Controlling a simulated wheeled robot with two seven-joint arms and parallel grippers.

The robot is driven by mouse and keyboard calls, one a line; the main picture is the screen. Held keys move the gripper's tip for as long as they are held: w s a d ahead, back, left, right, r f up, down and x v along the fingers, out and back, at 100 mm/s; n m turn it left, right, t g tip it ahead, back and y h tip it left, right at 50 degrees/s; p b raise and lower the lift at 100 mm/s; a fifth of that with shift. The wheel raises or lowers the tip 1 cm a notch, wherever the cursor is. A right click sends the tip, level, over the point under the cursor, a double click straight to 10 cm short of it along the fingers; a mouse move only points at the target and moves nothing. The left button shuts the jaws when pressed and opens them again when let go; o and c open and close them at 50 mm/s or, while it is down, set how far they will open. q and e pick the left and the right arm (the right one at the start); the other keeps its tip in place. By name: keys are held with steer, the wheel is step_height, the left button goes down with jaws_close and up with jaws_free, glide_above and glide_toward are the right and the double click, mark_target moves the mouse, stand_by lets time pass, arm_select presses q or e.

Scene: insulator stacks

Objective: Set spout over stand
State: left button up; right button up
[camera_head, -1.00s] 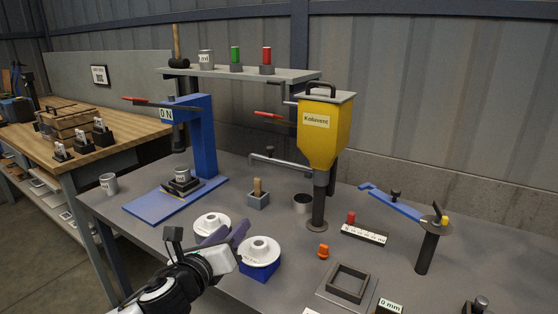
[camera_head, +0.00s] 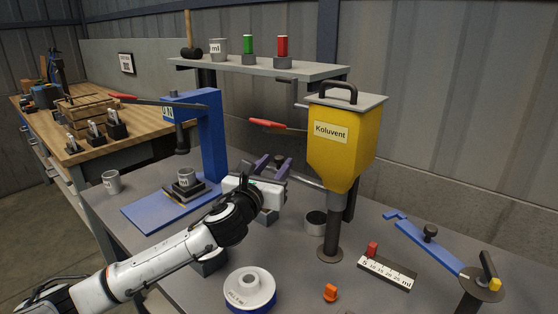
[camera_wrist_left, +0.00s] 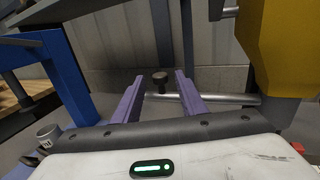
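The grey tubular spout (camera_head: 305,178) runs left from the yellow hopper's column. Its far end is behind my left gripper (camera_head: 273,165). In the left wrist view the spout (camera_wrist_left: 228,99) crosses beyond the fingers, with a dark knob (camera_wrist_left: 160,78) near its end, showing between them. My left gripper (camera_wrist_left: 158,92) is open, pointing at the knob end; I cannot tell whether it touches. I cannot be sure which piece is the stand. A grey block (camera_head: 267,217) is partly hidden below the gripper. A white flanged piece (camera_head: 250,287) on a blue base stands at the front. My right gripper is not in view.
The yellow hopper (camera_head: 343,145) stands just right of my left gripper. A blue press (camera_head: 208,140) with a red-tipped lever stands left. A dark cup (camera_head: 315,222) is beside the hopper's column. A ruler block (camera_head: 387,272) and blue arm (camera_head: 425,247) lie right.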

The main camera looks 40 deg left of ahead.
arm_select(q)
steer(key=shift+x, duration=1)
steer(key=shift+w, duration=0.25)
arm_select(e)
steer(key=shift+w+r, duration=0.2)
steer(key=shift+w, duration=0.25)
arm_select(q)
jaws_close()
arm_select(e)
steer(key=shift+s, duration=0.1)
